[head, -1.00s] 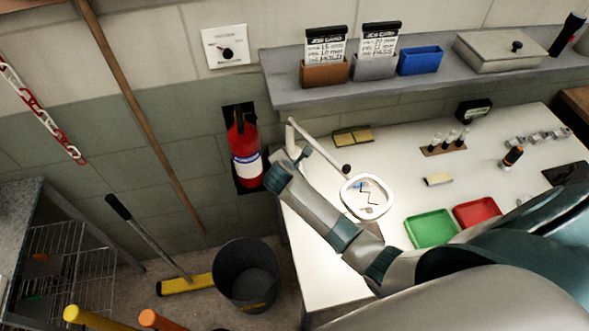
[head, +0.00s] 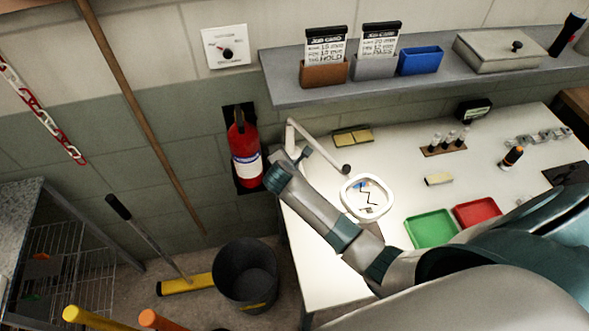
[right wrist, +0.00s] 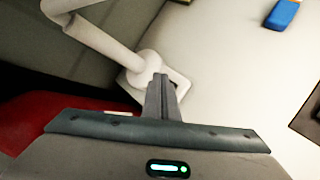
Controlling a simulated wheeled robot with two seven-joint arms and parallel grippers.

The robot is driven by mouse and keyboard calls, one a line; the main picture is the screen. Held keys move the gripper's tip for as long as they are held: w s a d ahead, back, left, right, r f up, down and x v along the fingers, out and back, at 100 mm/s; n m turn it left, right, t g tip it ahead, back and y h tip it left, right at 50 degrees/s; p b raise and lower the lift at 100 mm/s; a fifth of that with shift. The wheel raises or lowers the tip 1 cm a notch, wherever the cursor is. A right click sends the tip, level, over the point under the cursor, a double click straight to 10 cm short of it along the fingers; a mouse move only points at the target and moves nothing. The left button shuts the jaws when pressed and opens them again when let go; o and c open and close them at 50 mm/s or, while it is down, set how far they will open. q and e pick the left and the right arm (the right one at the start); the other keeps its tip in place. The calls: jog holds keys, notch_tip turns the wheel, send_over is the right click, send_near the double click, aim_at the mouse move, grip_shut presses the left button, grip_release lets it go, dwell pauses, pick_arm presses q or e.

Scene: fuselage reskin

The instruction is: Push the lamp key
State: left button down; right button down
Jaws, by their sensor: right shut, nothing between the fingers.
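The white magnifier lamp stands at the left end of the bench, with its ring head (head: 345,203) over small parts and its jointed arm (head: 322,152) rising behind. In the right wrist view the lamp's base joint (right wrist: 143,70) and a pale square foot show just beyond my fingers. My right gripper (head: 303,154) is shut and empty, close by the lamp's base; it also shows in the right wrist view (right wrist: 162,82). The fingers cover part of the foot. I cannot make out the key or tell whether the fingertips touch it. My left gripper is out of view.
A red fire extinguisher (head: 246,150) hangs on the wall just left of my right gripper. A shelf (head: 300,93) runs above the bench. Green (head: 432,229) and red (head: 477,212) trays sit right of the lamp ring. A dark bucket (head: 246,275) stands on the floor.

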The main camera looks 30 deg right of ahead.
jog(key=shift+f, duration=0.25)
jog(key=shift+f, duration=0.4)
dwell(0.8)
jog(key=shift+r, duration=0.15)
jog(key=shift+r+p, duration=0.5)
jog(key=shift+p, duration=0.2)
jog(key=shift+r, duration=0.1)
jog(key=shift+r, duration=2.9)
